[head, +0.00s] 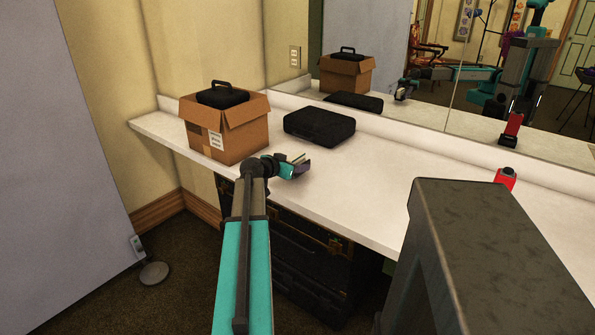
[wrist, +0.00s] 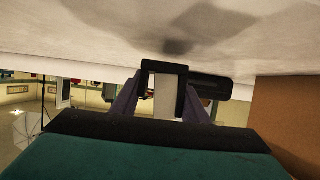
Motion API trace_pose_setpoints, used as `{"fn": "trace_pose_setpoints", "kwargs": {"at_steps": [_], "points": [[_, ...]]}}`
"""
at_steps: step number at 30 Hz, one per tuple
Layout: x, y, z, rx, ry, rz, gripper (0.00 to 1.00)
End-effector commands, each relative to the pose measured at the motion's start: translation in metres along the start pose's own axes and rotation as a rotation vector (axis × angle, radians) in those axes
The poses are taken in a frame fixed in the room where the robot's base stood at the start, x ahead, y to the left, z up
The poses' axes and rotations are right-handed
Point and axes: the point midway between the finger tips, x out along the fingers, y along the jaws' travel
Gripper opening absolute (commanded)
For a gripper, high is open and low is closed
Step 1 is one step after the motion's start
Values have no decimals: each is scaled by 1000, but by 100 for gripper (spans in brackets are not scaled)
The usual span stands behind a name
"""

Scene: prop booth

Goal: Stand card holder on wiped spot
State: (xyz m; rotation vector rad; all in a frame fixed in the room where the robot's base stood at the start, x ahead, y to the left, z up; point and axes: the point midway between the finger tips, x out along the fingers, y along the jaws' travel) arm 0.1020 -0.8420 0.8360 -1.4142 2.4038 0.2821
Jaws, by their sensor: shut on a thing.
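My gripper (head: 300,165) is over the white counter, just right of the cardboard box. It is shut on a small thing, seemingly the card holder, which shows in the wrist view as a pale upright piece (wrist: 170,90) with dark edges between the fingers. In the head view it is too small to make out clearly. In the wrist view the counter fills the top, with the held thing close to it; I cannot tell whether they touch. Dark patches lie on the counter there; I cannot tell shadow from a wiped spot.
An open cardboard box (head: 236,135) with a black case (head: 222,97) in it stands on the counter (head: 375,185). Another black case (head: 319,127) lies behind my gripper. A red item (head: 505,179) stands at right. A mirror (head: 400,60) backs the counter. The middle counter is clear.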

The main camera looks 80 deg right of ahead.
Motion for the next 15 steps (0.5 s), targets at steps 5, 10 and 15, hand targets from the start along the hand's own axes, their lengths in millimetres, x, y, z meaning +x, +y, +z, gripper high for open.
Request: {"fn": "trace_pose_setpoints", "kwargs": {"at_steps": [5,10,15], "points": [[7,0,16,-2,0,1,14],[9,0,22,-1,1,0,14],[9,0,22,-1,1,0,14]]}}
